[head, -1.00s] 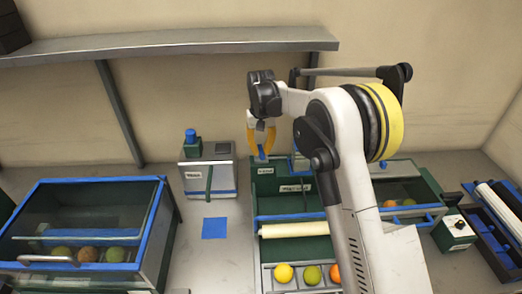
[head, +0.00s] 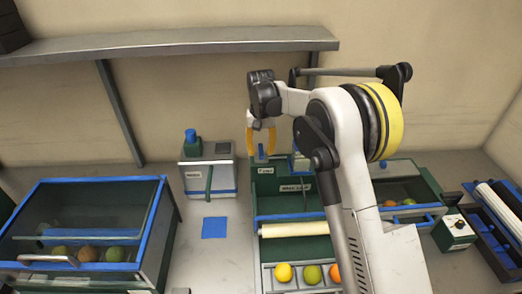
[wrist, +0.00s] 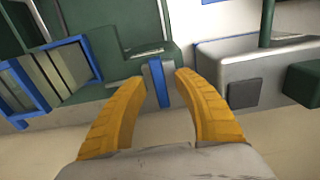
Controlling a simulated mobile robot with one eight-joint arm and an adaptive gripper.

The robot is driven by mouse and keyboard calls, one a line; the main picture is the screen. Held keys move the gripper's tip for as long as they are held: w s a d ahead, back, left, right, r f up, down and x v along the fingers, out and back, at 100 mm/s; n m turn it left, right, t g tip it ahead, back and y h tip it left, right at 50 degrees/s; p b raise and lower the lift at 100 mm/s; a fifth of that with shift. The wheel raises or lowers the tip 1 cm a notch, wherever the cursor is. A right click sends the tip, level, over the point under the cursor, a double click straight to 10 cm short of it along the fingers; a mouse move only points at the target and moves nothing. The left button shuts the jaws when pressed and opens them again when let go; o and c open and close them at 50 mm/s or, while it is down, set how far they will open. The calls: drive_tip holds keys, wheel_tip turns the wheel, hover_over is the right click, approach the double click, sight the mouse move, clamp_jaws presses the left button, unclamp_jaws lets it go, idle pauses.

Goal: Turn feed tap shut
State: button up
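The feed tap's blue lever (head: 261,151) stands at the back left of the green sorter (head: 265,202). In the wrist view the blue lever (wrist: 159,82) is upright between my two yellow fingers. My gripper (head: 261,141) is just above and around the lever in the head view. Its fingertips (wrist: 161,78) lie one on each side of the lever, with a narrow gap visible at each side. The gripper looks open, not clamped. The foot of the lever is partly hidden, and the head view is too small to show contact.
A blue-edged glass bin (head: 160,205) with several fruits is at far left. A front tray (head: 268,280) holds fruits. A shelf (head: 200,44) runs above. A blue square (head: 214,228) marks bare table.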

sight(262, 150)
wheel_tip(262, 150, up, 12)
idle(0.6)
drive_tip(key=s+d+r+t+b, duration=0.25)
drive_tip(key=s+d, duration=0.25)
drive_tip(key=s, duration=0.5)
drive_tip(key=s+d+r+t+b, duration=0.1)
drive_tip(key=s+d+b, duration=0.3)
drive_tip(key=s, duration=0.5)
drive_tip(key=s+d+f+t+b, duration=0.1)
drive_tip(key=s+d+f+t, duration=0.1)
drive_tip(key=s+f, duration=0.4)
drive_tip(key=s+d+f+t+b, duration=0.1)
drive_tip(key=s+d+f, duration=0.2)
drive_tip(key=s+f, duration=0.3)
drive_tip(key=s, duration=0.5)
drive_tip(key=shift+s+d+t+b, duration=0.2)
drive_tip(key=shift+d+t+b, duration=0.15)
drive_tip(key=shift+d+b, duration=0.05)
